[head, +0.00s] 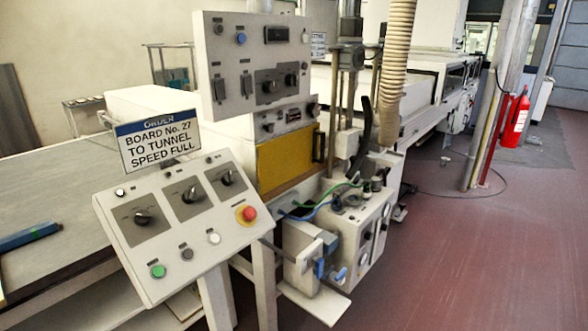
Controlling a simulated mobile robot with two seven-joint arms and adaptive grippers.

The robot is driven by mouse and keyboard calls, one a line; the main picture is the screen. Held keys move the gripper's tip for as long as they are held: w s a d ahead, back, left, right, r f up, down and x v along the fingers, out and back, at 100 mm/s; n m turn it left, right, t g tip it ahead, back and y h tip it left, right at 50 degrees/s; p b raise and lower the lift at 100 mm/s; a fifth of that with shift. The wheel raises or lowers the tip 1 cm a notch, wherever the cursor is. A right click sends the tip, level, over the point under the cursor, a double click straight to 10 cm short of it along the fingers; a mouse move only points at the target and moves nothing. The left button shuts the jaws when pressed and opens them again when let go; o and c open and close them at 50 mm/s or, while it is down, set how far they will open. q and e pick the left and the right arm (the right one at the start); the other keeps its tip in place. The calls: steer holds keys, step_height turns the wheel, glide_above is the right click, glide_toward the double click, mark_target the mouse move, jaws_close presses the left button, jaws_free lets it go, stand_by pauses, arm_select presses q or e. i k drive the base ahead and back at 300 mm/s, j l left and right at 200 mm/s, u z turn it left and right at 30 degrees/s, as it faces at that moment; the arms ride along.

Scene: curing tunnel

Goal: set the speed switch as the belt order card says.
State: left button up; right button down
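The order card (160,145) stands above the back edge of a tilted grey control panel (205,255). It reads "ORDER, BOARD No. 27 TO TUNNEL, SPEED FULL". The panel has three black rotary switches on dark plates: a left one (143,217), a middle one (190,194) and a right one (228,178). Their labels are too small to read, so I cannot tell which is the speed switch or its setting. Neither of my grippers is in the head view.
The panel also bears a green button (158,271), a white button (214,238) and a red emergency-stop knob (247,214). An upper switch box (255,50) rises behind. A blue bar-like object (30,236) lies on the table (60,190) at left. Open floor (460,260) lies right.

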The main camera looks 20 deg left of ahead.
mark_target(142, 218)
steer(key=u, duration=1.5)
